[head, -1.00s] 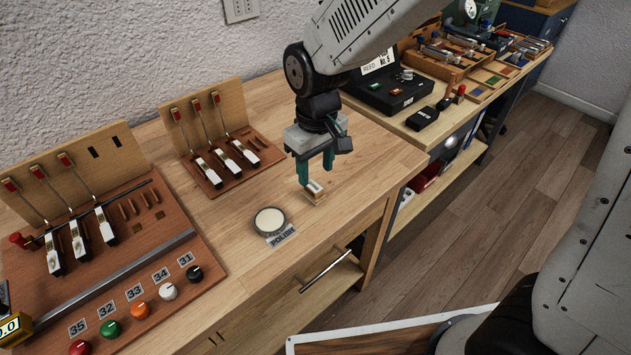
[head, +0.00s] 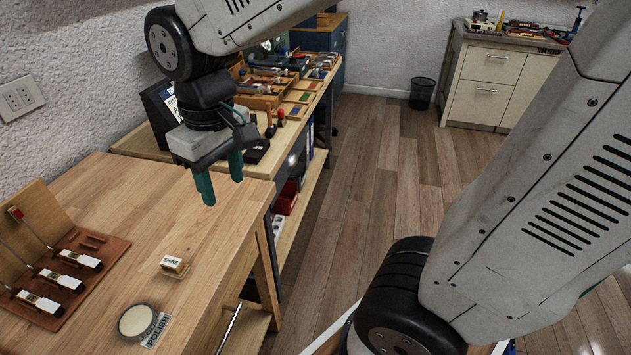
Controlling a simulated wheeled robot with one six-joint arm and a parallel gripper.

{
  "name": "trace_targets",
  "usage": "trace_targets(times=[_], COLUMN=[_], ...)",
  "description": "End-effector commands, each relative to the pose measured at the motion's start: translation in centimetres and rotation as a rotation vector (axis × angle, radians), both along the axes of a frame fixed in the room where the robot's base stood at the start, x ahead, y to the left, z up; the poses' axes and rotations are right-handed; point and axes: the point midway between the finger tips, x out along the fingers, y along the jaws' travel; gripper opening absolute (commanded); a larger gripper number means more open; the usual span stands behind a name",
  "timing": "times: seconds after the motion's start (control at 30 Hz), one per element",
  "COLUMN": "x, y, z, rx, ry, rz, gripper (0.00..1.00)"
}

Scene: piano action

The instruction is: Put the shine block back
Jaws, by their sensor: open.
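The shine block (head: 174,264) is a small pale block with a wooden-coloured base, its dark label "SHINE" facing up. It rests on the wooden bench near its right edge, behind the round polish tin. My gripper (head: 222,188) has green fingers, spread apart with nothing between them. It hangs in the air above and to the right of the block, clear of it. The polish tin (head: 137,321) with a cream top sits in front of the block, beside a grey "POLISH" label (head: 157,331).
A board with hammer pieces (head: 62,275) stands at the left of the bench (head: 205,225). A second bench with tool trays (head: 284,85) lies beyond. Wooden floor (head: 390,150) is open to the right, with a black bin (head: 421,93) and a white cabinet (head: 492,85) farther back.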

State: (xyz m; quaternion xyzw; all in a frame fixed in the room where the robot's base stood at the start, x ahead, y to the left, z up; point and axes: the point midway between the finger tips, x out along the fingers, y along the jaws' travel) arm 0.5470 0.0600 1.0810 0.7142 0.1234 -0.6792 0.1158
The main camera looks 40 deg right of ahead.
Motion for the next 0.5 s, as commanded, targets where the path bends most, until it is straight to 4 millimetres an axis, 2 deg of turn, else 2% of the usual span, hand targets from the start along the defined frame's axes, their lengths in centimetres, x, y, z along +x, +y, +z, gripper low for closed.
trace_targets(times=[0.03, 0.2, 0.33, 0.5], x=[-1.8, -7.6, -10.8, -12.6], y=[-2.1, -6.6, -8.3, -9.1], z=[1.0, 2.1, 2.1, 1.8], rx=[0.004, 0.006, 0.007, 0.006], ry=[-0.018, -0.046, -0.059, -0.065], rz=[-0.057, -0.213, -0.293, -0.340], gripper=[0.48, 0.48, 0.48, 0.48])
